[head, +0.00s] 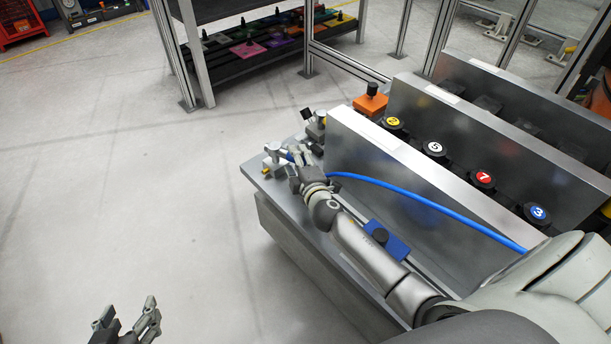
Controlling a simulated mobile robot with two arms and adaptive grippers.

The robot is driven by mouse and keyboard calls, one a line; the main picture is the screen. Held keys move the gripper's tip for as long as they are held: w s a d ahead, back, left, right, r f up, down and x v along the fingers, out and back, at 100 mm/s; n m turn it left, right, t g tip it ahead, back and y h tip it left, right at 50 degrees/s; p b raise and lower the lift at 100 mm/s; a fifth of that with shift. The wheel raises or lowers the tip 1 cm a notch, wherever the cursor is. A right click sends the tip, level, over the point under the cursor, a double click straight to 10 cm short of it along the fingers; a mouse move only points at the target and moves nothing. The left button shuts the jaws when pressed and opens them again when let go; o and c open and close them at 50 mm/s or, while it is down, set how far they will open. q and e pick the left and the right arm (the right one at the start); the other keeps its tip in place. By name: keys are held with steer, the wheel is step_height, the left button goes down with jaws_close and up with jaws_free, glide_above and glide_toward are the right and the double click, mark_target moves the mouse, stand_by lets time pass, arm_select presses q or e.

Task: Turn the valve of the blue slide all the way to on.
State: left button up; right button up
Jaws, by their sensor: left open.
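The blue slide (396,247) is a blue block with a black knob on a rail along the metal bench, partly behind my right arm. A small silver valve fitting (272,149) with a yellow part below it sits at the bench's left end. My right gripper (297,155) is right beside this fitting, fingers toward it; whether it touches is unclear. The fingers and a bit of blue overlap there, so the valve's handle is mostly hidden. My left gripper (131,314) is open and empty, low at the left over the floor, far from the bench.
A blue hose (430,203) arcs from near the fitting to the right. A tall metal plate (400,155) stands behind it, with numbered black knobs beyond. An orange block (371,104) is at the back. A shelf (268,50) stands farther off. The floor at left is clear.

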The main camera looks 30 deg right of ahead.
steer(key=v, duration=1)
steer(key=shift+s, duration=0.15)
